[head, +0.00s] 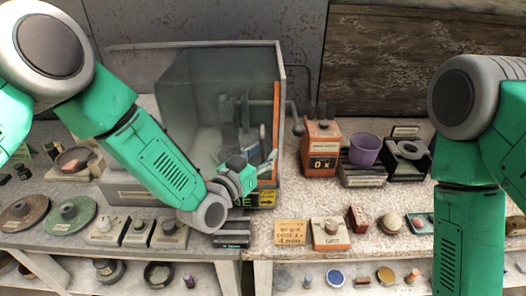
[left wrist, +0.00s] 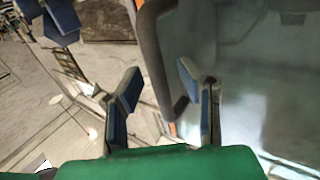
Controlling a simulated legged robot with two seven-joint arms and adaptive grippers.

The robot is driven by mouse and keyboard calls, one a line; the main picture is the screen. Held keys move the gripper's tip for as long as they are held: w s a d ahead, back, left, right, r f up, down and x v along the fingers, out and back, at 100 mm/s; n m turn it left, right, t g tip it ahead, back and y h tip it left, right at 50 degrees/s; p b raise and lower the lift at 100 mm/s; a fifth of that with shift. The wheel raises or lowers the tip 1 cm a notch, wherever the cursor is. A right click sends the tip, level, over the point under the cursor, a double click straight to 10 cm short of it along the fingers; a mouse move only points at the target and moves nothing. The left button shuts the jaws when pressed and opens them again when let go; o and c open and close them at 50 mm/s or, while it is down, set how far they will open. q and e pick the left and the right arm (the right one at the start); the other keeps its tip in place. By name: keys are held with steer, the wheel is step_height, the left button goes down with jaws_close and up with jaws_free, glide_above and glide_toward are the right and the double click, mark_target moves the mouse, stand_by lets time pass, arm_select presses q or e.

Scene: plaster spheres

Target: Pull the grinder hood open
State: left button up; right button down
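The grinder hood (head: 190,95) is a clear, grey-framed box over the grinder (head: 245,135), with an orange strip (head: 276,115) on its right edge. My left gripper (head: 262,166) is at the hood's lower right front. In the left wrist view, a dark grey curved handle (left wrist: 160,60) runs down beside the clear panel (left wrist: 250,80). The left gripper (left wrist: 160,76) is open, its two fingers apart, with the handle's lower end between or just beyond the fingertips. I cannot tell whether they touch. My right arm hangs at the right; its gripper is out of view.
Right of the hood stand an orange box (head: 321,150), a purple cup (head: 365,149) and a black stand (head: 405,158). Discs (head: 72,213) and small blocks (head: 169,232) lie at the left front. A lower shelf (head: 340,266) holds small items. Bare bench shows right of the hood.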

arm_select(q)
jaws_close()
steer(key=shift+a, duration=0.1)
steer(key=shift+a, duration=0.55)
steer(key=a+b, duration=0.3)
steer(key=a, duration=2.1)
steer(key=shift+a, duration=0.1)
jaws_free()
